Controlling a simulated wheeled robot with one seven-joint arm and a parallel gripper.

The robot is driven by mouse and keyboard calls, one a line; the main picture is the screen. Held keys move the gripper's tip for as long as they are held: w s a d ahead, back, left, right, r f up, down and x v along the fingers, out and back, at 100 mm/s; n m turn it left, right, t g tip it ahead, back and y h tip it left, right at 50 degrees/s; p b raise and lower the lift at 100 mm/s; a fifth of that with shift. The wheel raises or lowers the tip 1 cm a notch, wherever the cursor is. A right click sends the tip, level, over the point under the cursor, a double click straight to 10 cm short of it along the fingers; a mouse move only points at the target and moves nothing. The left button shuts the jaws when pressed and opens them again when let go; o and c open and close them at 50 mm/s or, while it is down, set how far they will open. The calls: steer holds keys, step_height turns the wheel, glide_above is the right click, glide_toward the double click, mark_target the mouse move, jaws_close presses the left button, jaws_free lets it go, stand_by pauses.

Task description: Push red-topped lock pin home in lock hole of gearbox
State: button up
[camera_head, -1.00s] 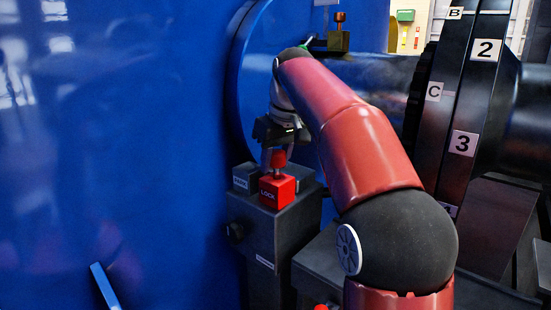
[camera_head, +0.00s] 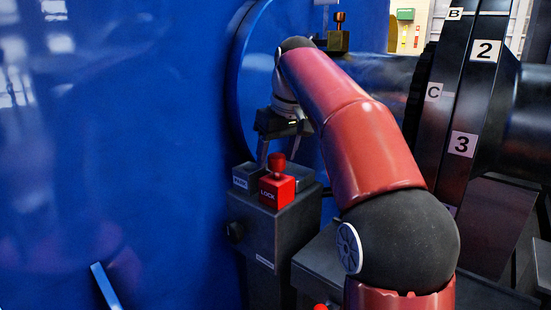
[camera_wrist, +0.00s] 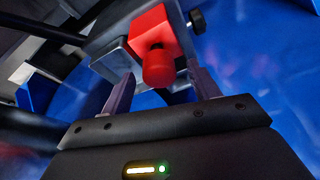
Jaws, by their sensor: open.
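The red-topped lock pin (camera_head: 277,164) stands upright in the red block marked LOCK (camera_head: 277,191), on the dark grey gearbox housing (camera_head: 275,232). Some of its narrower neck shows between its red top and the block. In the wrist view, the pin's red top (camera_wrist: 158,70) appears between my two fingers, with the red block (camera_wrist: 152,28) beyond it. My gripper (camera_head: 279,152) is open, above and just behind the pin, and holds nothing. The lock hole itself is hidden under the pin, so its depth is hard to tell.
A grey marked block (camera_head: 245,177) sits left of the LOCK block. A large blue wall (camera_head: 120,150) fills the left. A brass-topped fitting (camera_head: 339,35) stands behind, and a dark numbered wheel (camera_head: 470,110) is at the right.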

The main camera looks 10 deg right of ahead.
steer(key=p+v, duration=0.1)
steer(key=v, duration=0.4)
steer(key=s+a+b, duration=0.1)
steer(key=s+a, duration=0.6)
steer(key=a, duration=0.2)
steer(key=shift+a+b, duration=0.35)
steer(key=shift+s, duration=0.1)
stand_by(0.3)
steer(key=s+d+f+m+t, duration=0.1)
steer(key=s+d+f, duration=0.3)
steer(key=s+f, duration=0.6)
steer(key=s+d+f+m+t+h+p, duration=0.1)
steer(key=s+d+f+m, duration=0.2)
steer(key=s+f, duration=0.7)
step_height(320, 180, down, 4)
steer(key=shift+d+r, duration=0.2)
steer(key=shift+d, duration=0.85)
